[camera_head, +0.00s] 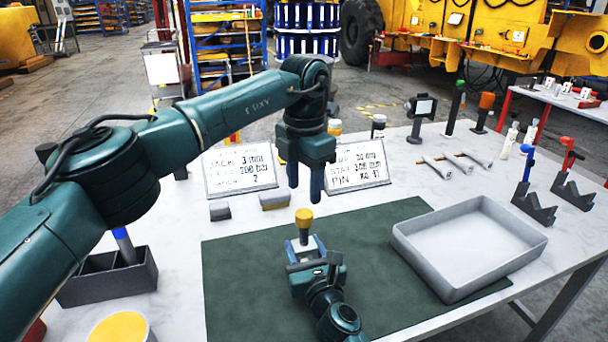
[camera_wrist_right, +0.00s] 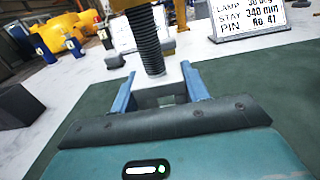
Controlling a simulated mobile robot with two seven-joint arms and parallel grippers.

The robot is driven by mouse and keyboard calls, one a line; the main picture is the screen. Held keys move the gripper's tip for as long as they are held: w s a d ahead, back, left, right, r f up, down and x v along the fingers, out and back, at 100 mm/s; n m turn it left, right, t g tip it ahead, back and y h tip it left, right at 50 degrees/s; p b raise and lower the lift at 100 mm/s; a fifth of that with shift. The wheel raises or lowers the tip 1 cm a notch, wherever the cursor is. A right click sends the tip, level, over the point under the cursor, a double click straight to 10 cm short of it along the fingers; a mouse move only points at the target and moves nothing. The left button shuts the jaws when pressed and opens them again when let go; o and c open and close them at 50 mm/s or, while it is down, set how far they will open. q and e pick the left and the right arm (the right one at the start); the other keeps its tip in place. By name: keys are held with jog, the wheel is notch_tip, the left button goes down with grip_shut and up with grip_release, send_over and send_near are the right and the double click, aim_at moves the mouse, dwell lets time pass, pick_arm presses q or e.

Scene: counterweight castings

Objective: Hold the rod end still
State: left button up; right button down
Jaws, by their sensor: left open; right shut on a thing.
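The rod end (camera_head: 304,222) stands upright over the green mat (camera_head: 240,290), with a yellow top in the head view. In the right wrist view its dark threaded shank (camera_wrist_right: 148,42) rises from a pale grey block (camera_wrist_right: 168,75). My right gripper (camera_head: 304,243) has its blue fingers on either side of that block and is shut on it; the fingers also show in the right wrist view (camera_wrist_right: 160,85). My left gripper (camera_head: 304,192) is open and empty, pointing down just above or behind the yellow top. Its exact gap to the top is hard to tell.
A grey tray (camera_head: 520,247) sits on the right of the mat. Two printed signs (camera_head: 240,170) and small grey blocks (camera_head: 220,211) stand behind it. Blue (camera_head: 526,190) and red (camera_head: 571,180) handled stands are far right. A dark divided bin (camera_head: 140,280) is at left.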

aim_at(304, 213)
pick_arm(q)
jog(key=n, duration=0.4)
jog(key=shift+r, duration=0.15)
jog(key=n, duration=0.6)
jog(key=shift+r+n, duration=0.2)
jog(key=shift+n, duration=0.2)
jog(key=n, duration=0.6)
jog(key=shift+r, duration=0.2)
jog(key=n, duration=0.5)
jog(key=shift+r+n, duration=0.15)
jog(key=shift+n, duration=0.25)
notch_tip(304, 213, down, 8)
jog(key=shift+f, duration=0.1)
jog(key=shift+c, duration=0.4)
